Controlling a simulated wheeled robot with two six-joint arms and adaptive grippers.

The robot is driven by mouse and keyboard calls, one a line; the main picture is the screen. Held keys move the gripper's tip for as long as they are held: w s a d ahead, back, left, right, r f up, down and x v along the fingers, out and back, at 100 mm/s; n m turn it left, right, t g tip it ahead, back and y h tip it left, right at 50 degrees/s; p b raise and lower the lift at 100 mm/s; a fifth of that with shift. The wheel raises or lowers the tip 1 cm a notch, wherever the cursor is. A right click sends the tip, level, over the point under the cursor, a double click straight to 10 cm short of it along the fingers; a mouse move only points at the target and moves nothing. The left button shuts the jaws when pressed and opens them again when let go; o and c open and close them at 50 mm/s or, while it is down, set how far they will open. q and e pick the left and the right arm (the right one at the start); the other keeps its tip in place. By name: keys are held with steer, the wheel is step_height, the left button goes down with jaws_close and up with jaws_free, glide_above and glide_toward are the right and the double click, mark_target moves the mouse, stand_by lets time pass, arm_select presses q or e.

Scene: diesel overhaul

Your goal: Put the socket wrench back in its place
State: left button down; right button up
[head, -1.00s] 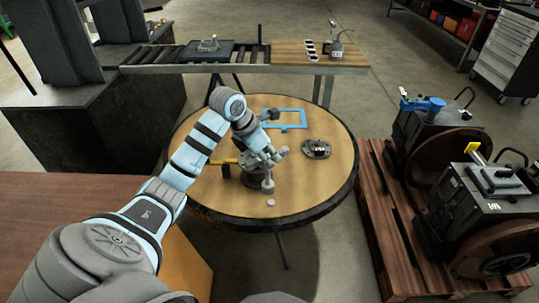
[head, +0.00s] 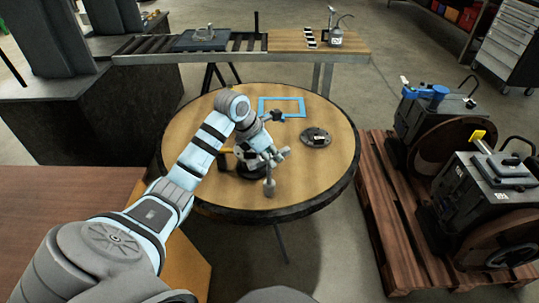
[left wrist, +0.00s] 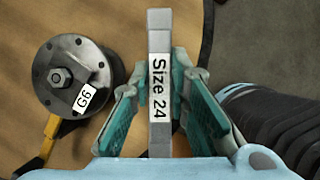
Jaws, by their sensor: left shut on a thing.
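My left gripper (head: 271,157) is shut on the socket wrench (head: 269,187), over the near part of the round table. In the left wrist view the wrench (left wrist: 160,28) is a grey bar labelled "Size 24", between the teal-padded fingers of the gripper (left wrist: 160,95). In the head view its lower end hangs below the fingers; I cannot tell whether it touches the table. A blue rectangular frame (head: 260,107) lies at the back of the table; I cannot tell whether it is the wrench's place. My right gripper is out of view.
A round grey part labelled G6 (left wrist: 62,77), with a yellow handle (left wrist: 50,130), stands left of the wrench. A flanged disc (head: 315,138) lies to the right on the round table (head: 325,175). A conveyor bench (head: 345,58) stands behind; a pallet (head: 385,215) with machines is right.

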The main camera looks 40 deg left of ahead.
arm_select(q)
steer(key=shift+s, duration=0.1)
steer(key=shift+f+b, duration=0.75)
steer(key=shift+f, duration=0.2)
steer(key=c, duration=0.9)
jaws_free()
steer(key=shift+r, duration=0.15)
step_height(320, 180, up, 9)
steer(key=p, duration=0.7)
steer(key=shift+p, duration=0.4)
